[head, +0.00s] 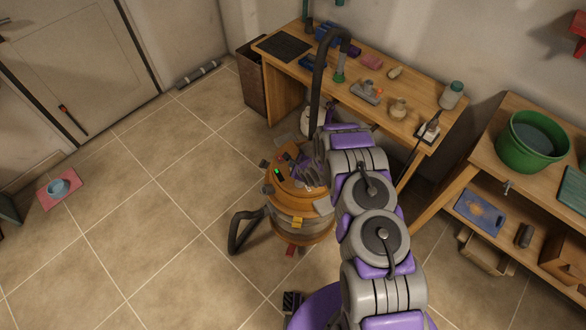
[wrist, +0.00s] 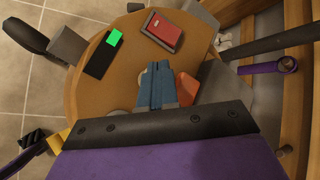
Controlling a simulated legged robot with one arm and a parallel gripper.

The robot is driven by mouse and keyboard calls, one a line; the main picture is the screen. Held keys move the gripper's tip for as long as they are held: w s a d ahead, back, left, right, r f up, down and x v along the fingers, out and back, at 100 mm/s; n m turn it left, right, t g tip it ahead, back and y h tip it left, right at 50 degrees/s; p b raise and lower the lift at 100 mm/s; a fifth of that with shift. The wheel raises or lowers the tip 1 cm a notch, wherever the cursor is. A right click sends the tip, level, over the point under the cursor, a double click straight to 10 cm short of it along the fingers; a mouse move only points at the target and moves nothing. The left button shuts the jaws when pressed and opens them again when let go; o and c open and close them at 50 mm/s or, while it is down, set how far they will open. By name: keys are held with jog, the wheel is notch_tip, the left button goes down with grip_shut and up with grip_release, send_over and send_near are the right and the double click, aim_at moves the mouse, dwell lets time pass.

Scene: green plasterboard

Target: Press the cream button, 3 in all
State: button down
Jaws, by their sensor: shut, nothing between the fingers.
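A canister machine with a round orange-brown lid (head: 291,202) stands on the floor. Its lid (wrist: 128,62) fills the middle of the wrist view. My gripper (head: 308,172) is over the lid; in the wrist view its blue-grey fingers (wrist: 156,70) are shut and empty. I cannot tell whether they touch the lid. A red rocker switch (wrist: 163,31) on a grey plate and a black panel (wrist: 98,61) with a green light lie beyond the fingertips. An orange-red part (wrist: 186,89) is partly hidden behind the fingers.
A black hose (head: 318,80) rises beside my arm. A wooden workbench (head: 345,95) with tools stands behind; a shelf with a green tub (head: 530,143) stands at right. A pink mat (head: 46,197) with a blue bowl lies at left. The tiled floor at left is mostly clear.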

jog(key=shift+f, duration=0.1)
jog(key=shift+f, duration=0.2)
jog(key=shift+f, duration=0.4)
dwell(0.9)
jog(key=shift+r, duration=0.1)
jog(key=shift+r+p, duration=0.5)
jog(key=shift+r, duration=0.2)
jog(key=shift+r+p, duration=1.5)
jog(key=shift+r, duration=1.1)
jog(key=shift+f, duration=0.1)
